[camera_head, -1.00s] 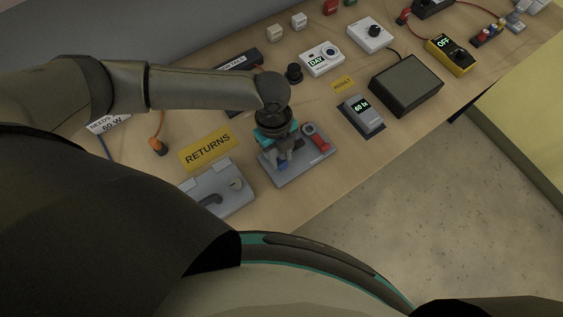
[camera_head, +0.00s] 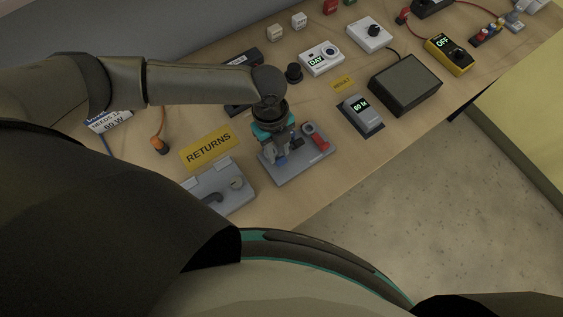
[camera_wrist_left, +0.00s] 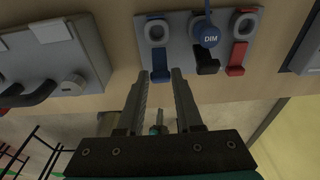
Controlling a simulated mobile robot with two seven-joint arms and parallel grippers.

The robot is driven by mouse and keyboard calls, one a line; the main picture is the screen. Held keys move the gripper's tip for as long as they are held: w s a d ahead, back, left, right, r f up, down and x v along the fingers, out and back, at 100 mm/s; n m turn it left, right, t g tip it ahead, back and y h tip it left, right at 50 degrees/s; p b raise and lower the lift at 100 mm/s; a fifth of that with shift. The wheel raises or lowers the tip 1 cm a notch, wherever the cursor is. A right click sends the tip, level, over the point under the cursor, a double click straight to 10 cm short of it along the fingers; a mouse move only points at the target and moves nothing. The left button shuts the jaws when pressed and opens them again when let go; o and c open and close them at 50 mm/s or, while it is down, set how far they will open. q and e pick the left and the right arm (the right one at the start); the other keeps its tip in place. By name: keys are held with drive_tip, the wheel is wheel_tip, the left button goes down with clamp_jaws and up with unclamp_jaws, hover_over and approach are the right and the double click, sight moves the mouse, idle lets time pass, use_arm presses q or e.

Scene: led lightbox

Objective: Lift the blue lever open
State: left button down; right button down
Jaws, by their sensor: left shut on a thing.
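A grey switch panel (camera_head: 304,167) lies on the bench. In the left wrist view, it carries a blue lever (camera_wrist_left: 159,66), a black lever (camera_wrist_left: 207,66) and a red lever (camera_wrist_left: 237,62). A round blue "DIM" tag (camera_wrist_left: 206,35) sits at the black lever's upper end. The red lever also shows in the head view (camera_head: 320,142). My left gripper (camera_head: 281,155) points down over the panel. Its two fingers (camera_wrist_left: 161,73) are shut on the blue lever, whose end lies between the fingertips. In the head view the gripper hides part of the panel. My right gripper is not in view.
A grey plate with a dark handle (camera_head: 222,190) lies left of the panel, below the yellow "RETURNS" sign (camera_head: 209,148). A small display box (camera_head: 362,114) and a dark box (camera_head: 406,83) stand to the right. The bench's front edge is close to the panel.

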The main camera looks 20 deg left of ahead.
use_arm(q)
drive_tip(key=shift+w+a+r, duration=0.25)
drive_tip(key=shift+w+a, duration=0.2)
drive_tip(key=shift+w+a+r+p, duration=0.15)
drive_tip(key=shift+w+a+p, duration=0.05)
drive_tip(key=shift+a+p, duration=0.1)
drive_tip(key=c, duration=0.6)
unclamp_jaws()
drive_tip(key=shift+s+d, duration=0.15)
drive_tip(key=shift+o, duration=0.2)
wheel_tip(320, 180, up, 2)
drive_tip(key=shift+r+p, duration=0.1)
drive_tip(key=shift+p, duration=1.05)
drive_tip(key=shift+a+r, duration=0.2)
drive_tip(key=shift+r, duration=0.55)
